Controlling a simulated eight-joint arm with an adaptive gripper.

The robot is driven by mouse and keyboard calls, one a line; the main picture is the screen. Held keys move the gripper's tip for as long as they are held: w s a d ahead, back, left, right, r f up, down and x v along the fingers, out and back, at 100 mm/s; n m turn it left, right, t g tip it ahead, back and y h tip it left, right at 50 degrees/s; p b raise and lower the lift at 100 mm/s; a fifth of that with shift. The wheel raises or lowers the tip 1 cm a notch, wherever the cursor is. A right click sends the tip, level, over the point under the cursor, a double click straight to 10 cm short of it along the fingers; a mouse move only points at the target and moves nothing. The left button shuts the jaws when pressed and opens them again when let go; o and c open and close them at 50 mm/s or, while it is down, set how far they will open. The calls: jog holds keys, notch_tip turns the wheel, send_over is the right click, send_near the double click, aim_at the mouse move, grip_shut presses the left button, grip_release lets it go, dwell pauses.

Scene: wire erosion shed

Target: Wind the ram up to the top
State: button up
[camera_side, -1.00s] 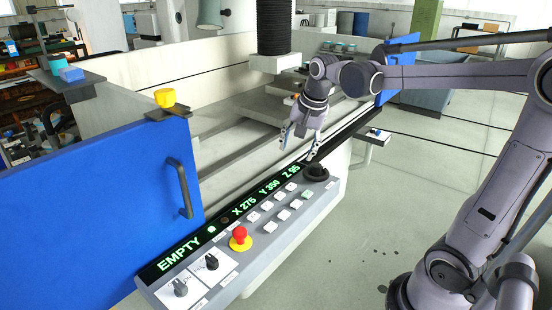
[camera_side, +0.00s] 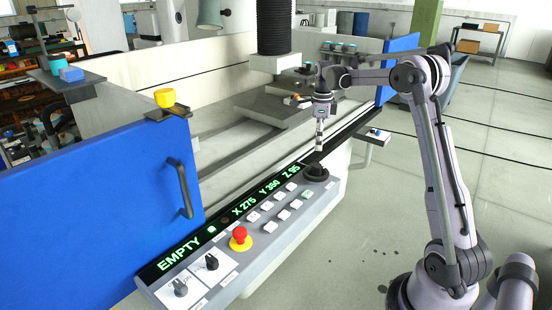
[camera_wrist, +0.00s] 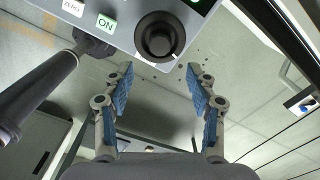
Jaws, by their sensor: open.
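The ram (camera_side: 273,30) is a black bellows column with a pale block at its lower end, hanging over the tank. The grey control panel (camera_side: 237,262) has a green display (camera_side: 230,213) reading EMPTY, X 275, Y 350, Z 95. A round black knob (camera_side: 316,172) sits at the panel's far right end. It also shows in the wrist view (camera_wrist: 158,38), beyond my fingertips and between their lines. My gripper (camera_side: 319,150) points down just above the knob. In the wrist view my gripper (camera_wrist: 160,72) has its two blue-padded fingers apart with nothing between them.
White buttons (camera_side: 268,209), a red stop button (camera_side: 240,235) and two black switches (camera_side: 211,262) share the panel. A blue door (camera_side: 100,210) with a handle stands left. In the wrist view a dark bar (camera_wrist: 45,85) lies left.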

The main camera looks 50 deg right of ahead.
aim_at(317, 165)
notch_tip(317, 165, down, 10)
jog(key=shift+r, duration=0.15)
dwell(0.4)
jog(key=c, duration=1.1)
